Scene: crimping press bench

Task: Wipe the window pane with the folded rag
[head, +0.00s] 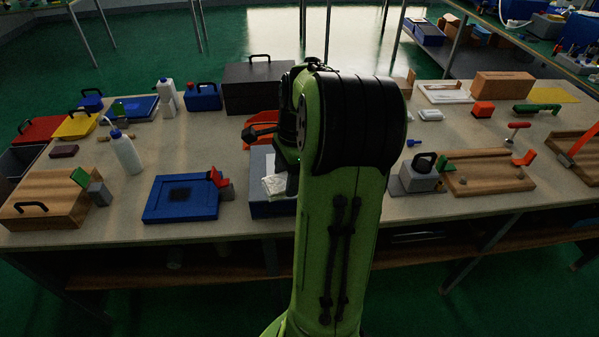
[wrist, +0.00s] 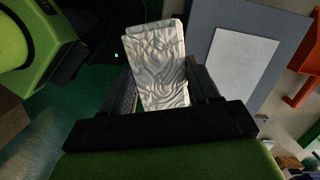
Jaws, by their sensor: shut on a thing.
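The folded rag (wrist: 158,70) is white and wrinkled and sits between the two fingers of my gripper (wrist: 163,88), which is shut on it. In the head view the rag (head: 274,186) shows just left of my arm, over a blue-grey flat-topped box (head: 268,208). In the wrist view a smooth pale rectangle, seemingly the window pane (wrist: 243,72), is set in a blue-grey surface (wrist: 207,32). The rag appears beside the pane, to its left in that view; I cannot tell the height between them. My arm hides part of the box in the head view.
A blue panel with a dark centre (head: 181,215) lies to the left. An orange bin (head: 262,124) stands behind the box. A grey block (head: 419,177) and a wooden fixture (head: 488,180) are to the right.

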